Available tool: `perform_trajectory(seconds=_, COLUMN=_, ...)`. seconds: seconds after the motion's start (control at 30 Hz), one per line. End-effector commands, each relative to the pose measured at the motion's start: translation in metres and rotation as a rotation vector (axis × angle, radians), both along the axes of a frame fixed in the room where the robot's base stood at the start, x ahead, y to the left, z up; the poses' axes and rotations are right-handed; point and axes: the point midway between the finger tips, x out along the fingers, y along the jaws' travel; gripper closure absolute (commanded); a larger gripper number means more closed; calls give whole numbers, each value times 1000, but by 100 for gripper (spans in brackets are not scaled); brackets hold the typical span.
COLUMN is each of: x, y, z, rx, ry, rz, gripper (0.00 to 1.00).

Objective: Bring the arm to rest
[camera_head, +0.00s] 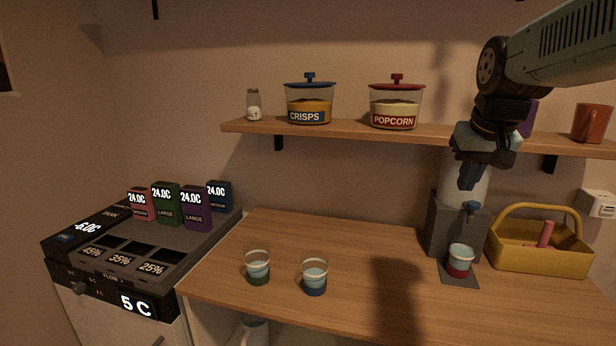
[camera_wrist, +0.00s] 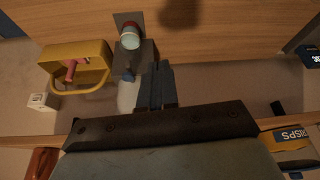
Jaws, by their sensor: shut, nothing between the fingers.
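My gripper (camera_head: 467,177) hangs from my arm at the upper right in the head view, pointing down in front of the shelf and the water dispenser. Its fingers are shut and hold nothing. In the wrist view my gripper (camera_wrist: 155,85) shows as dark fingers near the middle, beside the dispenser's grey body. The dispenser (camera_head: 446,225) stands on the counter behind it, partly hidden by the gripper. A cup with a red base (camera_head: 460,262) stands under its tap; it also shows in the wrist view (camera_wrist: 130,36).
The shelf (camera_head: 345,129) holds a crisps jar (camera_head: 309,103), a popcorn jar (camera_head: 396,107), a shaker (camera_head: 254,106) and an orange mug (camera_head: 591,123). Below are a green-based cup (camera_head: 257,267), a blue-based cup (camera_head: 314,275) and a yellow basket (camera_head: 540,255). The counter's middle is clear.

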Motion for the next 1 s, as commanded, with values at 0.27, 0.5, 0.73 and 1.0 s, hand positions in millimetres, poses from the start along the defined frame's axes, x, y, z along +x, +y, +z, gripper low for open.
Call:
perform_trajectory(seconds=0.27, x=-65, y=39, z=-30, rx=-8, ry=-55, rz=75, gripper=100)
perform_trajectory(seconds=0.5, x=-100, y=57, z=-53, rx=-11, ry=-84, rz=117, gripper=100)
perform_trajectory(seconds=0.73, x=-108, y=60, z=-60, rx=-11, ry=-90, rz=124, gripper=100)
perform_trajectory(seconds=1.0, x=-107, y=59, z=-59, rx=-12, ry=-90, rz=124, gripper=100)
